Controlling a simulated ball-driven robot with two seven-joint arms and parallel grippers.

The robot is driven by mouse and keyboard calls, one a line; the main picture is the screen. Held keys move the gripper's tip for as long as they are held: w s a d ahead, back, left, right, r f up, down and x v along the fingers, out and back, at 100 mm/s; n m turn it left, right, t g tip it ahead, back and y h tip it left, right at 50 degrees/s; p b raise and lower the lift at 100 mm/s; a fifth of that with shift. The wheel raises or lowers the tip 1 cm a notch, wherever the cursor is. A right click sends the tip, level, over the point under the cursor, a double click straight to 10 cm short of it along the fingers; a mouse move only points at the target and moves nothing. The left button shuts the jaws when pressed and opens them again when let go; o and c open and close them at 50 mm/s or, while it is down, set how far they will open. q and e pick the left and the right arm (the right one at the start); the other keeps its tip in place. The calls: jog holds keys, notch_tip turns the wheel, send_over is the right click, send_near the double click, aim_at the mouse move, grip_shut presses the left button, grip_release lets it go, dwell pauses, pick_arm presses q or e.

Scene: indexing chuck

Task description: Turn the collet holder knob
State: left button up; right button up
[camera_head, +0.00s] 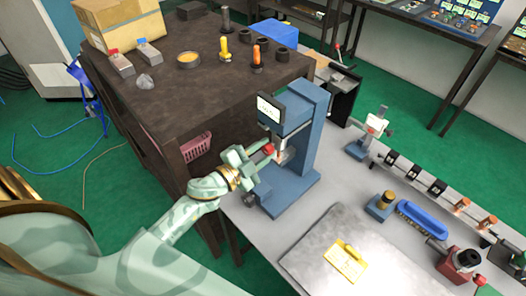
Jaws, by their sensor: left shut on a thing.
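My left gripper (262,158) reaches in from the left, pale green, to the front left of a blue upright machine (303,130) with a small display. Its fingers are shut on a small red knob (268,149) at the machine's front. The fingers hide part of the knob, and I cannot make out its turn angle. Whether this is the collet holder knob is not clear from the picture. A red and dark chuck-like device (460,262) stands at the lower right of the bench, away from the gripper. My right gripper is not in view.
A dark table (165,100) with a cardboard box (120,22) and small parts stands to the left. The bench between machine and plate is clear.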

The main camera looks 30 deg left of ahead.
pick_arm(q)
jog(key=m+b, duration=0.1)
jog(key=m, duration=0.3)
jog(key=shift+m, duration=0.3)
jog(key=m, duration=0.3)
jog(key=shift+m+b, duration=0.4)
jog(key=m+b, duration=0.1)
jog(key=m, duration=0.3)
jog(key=m+b, duration=0.1)
jog(key=m, duration=0.6)
jog(key=shift+m+b, duration=0.35)
jog(key=shift+m, duration=0.05)
jog(key=m, duration=0.2)
jog(key=shift+m, duration=0.3)
jog(key=shift+s+d+m, duration=0.1)
jog(key=shift+m, duration=2.8)
